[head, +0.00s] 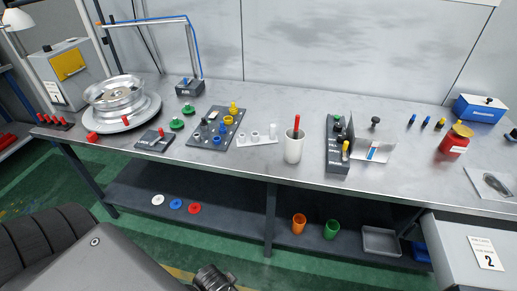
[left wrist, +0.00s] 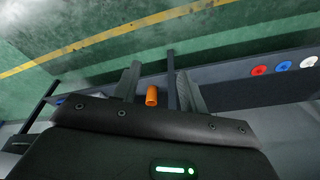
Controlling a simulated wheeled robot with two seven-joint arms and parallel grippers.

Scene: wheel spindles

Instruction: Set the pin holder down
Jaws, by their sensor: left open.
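My left gripper (left wrist: 159,69) shows in the left wrist view with its two fingers apart and nothing held between them. An orange cup (left wrist: 151,96) shows beyond the fingers, apart from them. I cannot tell for certain which thing is the pin holder. A small white holder with upright pegs (head: 257,137) stands on the bench in the head view. A dark rack with red-topped pins (head: 54,122) stands at the bench's left end. A dark board (head: 212,140) carries several coloured pieces. No gripper touches these. My right gripper is in neither view.
A metal wheel (head: 115,97) lies on a round base. The lower shelf (head: 150,190) holds discs and cups. The bench's front middle is narrow but clear.

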